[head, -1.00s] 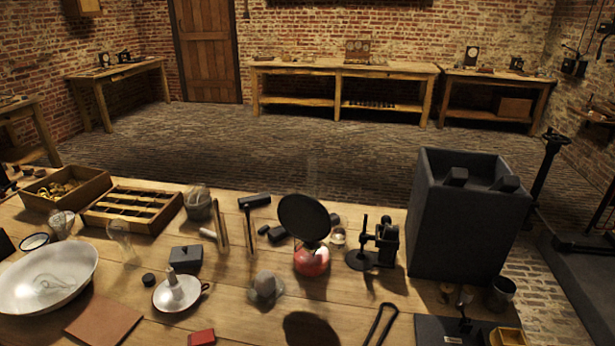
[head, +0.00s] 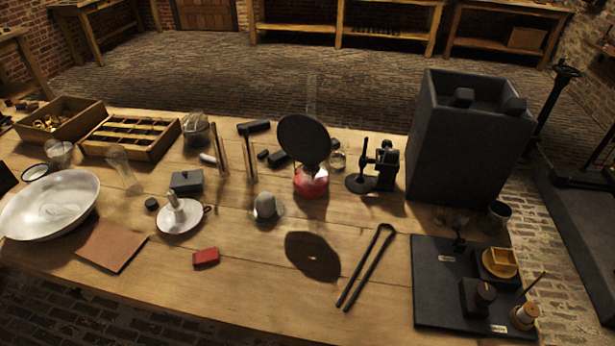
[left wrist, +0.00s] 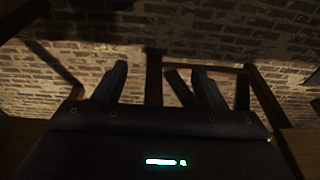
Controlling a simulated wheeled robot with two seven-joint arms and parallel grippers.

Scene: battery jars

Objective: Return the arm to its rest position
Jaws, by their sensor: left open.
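My left gripper (left wrist: 157,85) shows in the left wrist view with its two dark fingers spread apart. It is open and nothing is between the fingers. Behind it are a brick surface (left wrist: 225,30) and dark wooden beams, dimly lit. Neither gripper nor arm appears in the head view. My right gripper is not in any view.
A wooden workbench (head: 225,290) fills the head view's foreground. It holds a white basin (head: 75,190), a red-based lamp with a dark disc (head: 310,184), tongs (head: 365,268), a black board (head: 435,300) and a tall dark box (head: 455,150). Brick floor lies beyond.

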